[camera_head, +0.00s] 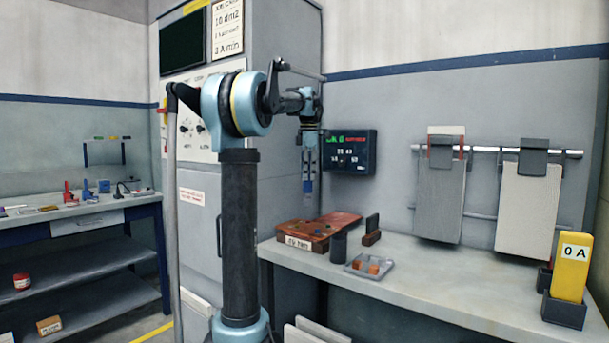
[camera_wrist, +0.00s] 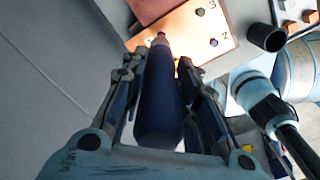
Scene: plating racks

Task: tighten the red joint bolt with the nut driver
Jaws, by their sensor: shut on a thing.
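My gripper (camera_head: 309,165) is raised above the bench, its fingers pointing down. In the wrist view my gripper (camera_wrist: 160,95) is shut on the nut driver (camera_wrist: 158,100), a dark blue handle with a narrower tip pointing away over the copper plate (camera_wrist: 185,55). The plate has a green bolt (camera_wrist: 200,12) by a "3" and a blue bolt (camera_wrist: 213,42) by a "2". The copper plate (camera_head: 335,223) also shows in the head view, below the gripper. The gap between tip and plate is unclear.
A dark cup (camera_head: 339,248) and a grey tray (camera_head: 354,269) with copper-coloured blocks stand in front of the plate. A dark block on a brown base (camera_head: 372,238) is to its right. Panels hang from a rail behind. The bench's middle right (camera_head: 440,285) is clear.

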